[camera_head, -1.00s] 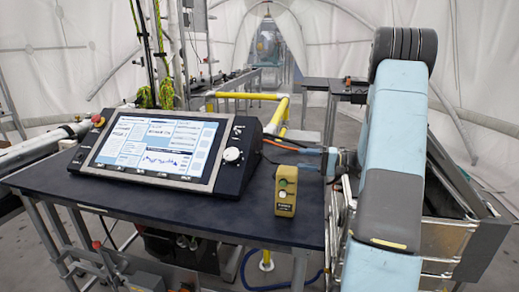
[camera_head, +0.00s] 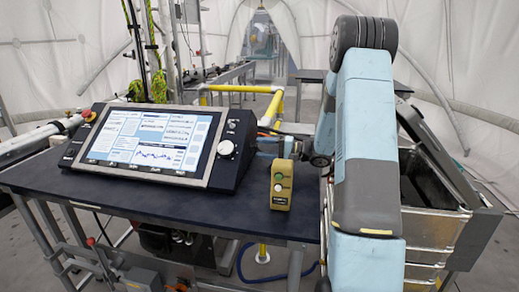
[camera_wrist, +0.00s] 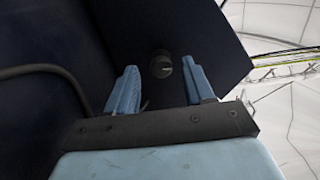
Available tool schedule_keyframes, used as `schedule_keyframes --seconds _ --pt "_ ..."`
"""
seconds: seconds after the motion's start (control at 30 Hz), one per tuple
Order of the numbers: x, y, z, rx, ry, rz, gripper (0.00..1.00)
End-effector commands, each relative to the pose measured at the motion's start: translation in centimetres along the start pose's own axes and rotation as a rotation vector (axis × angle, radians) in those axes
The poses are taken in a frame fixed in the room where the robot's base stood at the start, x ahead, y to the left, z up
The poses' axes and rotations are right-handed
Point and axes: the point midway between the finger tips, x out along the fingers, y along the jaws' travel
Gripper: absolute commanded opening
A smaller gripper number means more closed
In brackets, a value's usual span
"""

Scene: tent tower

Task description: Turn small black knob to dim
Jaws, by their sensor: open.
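The small black knob (camera_wrist: 161,64) is on a dark panel in the wrist view, with a pale mark on its face. My gripper (camera_wrist: 160,85) is open, its blue fingers apart to the left and right of the knob's line, and the knob shows beyond the gap between them. I cannot tell whether the fingertips reach it. The knob on that side cannot be made out there.
The console carries a lit screen (camera_head: 150,141), a white dial (camera_head: 226,148) and a red button (camera_head: 87,115). The yellow button box (camera_head: 281,185) stands upright on the dark table (camera_head: 150,205), just in front of my gripper. A dark cable (camera_wrist: 45,72) curves at left in the wrist view.

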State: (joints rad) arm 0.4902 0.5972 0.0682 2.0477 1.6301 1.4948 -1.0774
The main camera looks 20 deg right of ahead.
Motion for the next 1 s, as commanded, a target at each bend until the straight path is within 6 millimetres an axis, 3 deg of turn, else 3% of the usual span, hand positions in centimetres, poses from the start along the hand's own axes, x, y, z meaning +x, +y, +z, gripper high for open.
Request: schedule_keyframes --seconds 0.2,0.47,1.0 --pt "1.23 -0.01 -0.02 0.0 0.001 0.0 0.53" --pt "1.31 0.0 -0.02 0.0 0.001 0.0 0.53" --pt "1.25 0.07 -0.01 0.002 0.001 0.001 0.03"
